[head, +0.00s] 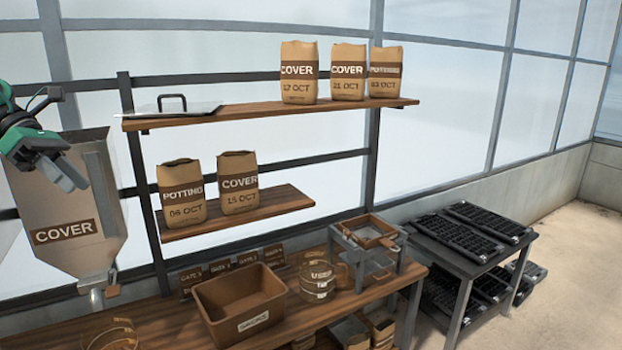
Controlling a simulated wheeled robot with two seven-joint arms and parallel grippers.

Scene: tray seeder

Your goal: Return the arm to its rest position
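My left gripper (68,174) is at the far left of the head view, with a green and black wrist and grey fingers. It is raised in front of the upper part of a metal hopper (92,240) labelled COVER. I see nothing held in it, but its fingers overlap from this angle, so I cannot tell how far apart they are. The rest of the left arm is cut off by the picture's left edge. My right arm and gripper are not in view.
Wall shelves (270,110) hold paper bags and a handled metal lid (178,109). Black trays (486,221) sit on a dark table at right. Floor at far right is clear.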

